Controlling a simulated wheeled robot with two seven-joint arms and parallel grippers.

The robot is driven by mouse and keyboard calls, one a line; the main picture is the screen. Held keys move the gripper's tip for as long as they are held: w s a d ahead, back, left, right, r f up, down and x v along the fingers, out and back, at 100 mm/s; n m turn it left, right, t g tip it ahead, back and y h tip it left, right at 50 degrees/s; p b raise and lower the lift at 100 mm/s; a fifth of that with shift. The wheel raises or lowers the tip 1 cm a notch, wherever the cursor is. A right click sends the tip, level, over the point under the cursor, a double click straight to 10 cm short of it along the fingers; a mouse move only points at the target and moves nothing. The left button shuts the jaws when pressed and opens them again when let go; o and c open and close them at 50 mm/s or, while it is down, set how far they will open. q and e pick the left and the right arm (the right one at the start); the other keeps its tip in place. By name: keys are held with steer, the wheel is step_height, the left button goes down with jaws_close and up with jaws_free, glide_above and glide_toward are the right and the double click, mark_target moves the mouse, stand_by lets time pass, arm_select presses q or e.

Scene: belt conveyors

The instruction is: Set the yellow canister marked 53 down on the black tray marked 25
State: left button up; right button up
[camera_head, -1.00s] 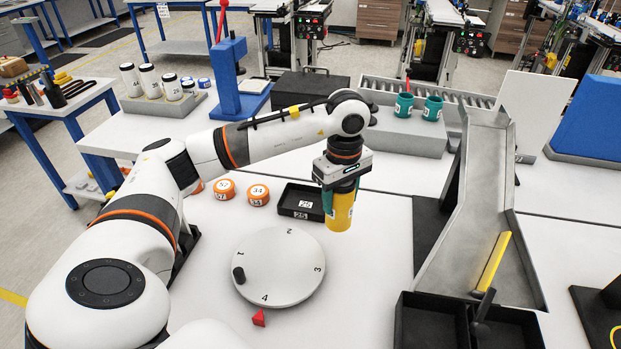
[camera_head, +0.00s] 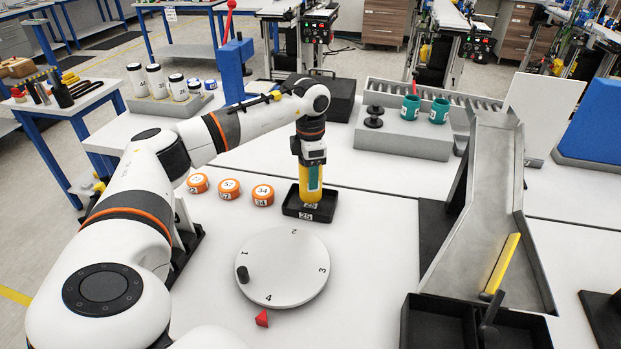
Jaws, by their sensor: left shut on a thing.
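The yellow canister (camera_head: 309,195) is upright, with its lower end within the outline of the black tray (camera_head: 290,209) marked 25. I cannot tell whether its base touches the tray floor. My left gripper (camera_head: 312,178) points straight down and is shut on the canister's upper part, hiding much of it. The tray lies on the white table behind the round dial, with its label facing me. The canister's own number is not readable. My right gripper is not in view.
Orange discs (camera_head: 263,195) lie in a row left of the tray. A white numbered dial (camera_head: 283,269) stands in front, with a red wedge (camera_head: 262,318) nearby. A grey chute (camera_head: 478,205) rises at right. A dark box (camera_head: 322,96) and teal cups (camera_head: 410,107) stand behind.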

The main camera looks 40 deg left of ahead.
arm_select(q)
step_height(320, 180, down, 2)
steer(key=shift+f, duration=0.45)
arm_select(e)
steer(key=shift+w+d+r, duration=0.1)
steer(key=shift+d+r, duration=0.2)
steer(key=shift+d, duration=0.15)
arm_select(q)
steer(key=shift+f, duration=0.15)
steer(key=o, duration=1.1)
steer(key=shift+o, duration=0.2)
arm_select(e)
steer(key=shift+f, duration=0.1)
arm_select(q)
step_height(320, 180, up, 12)
steer(key=shift+d+f+b, duration=0.1)
steer(key=shift+b, duration=0.9)
steer(key=shift+r, duration=0.3)
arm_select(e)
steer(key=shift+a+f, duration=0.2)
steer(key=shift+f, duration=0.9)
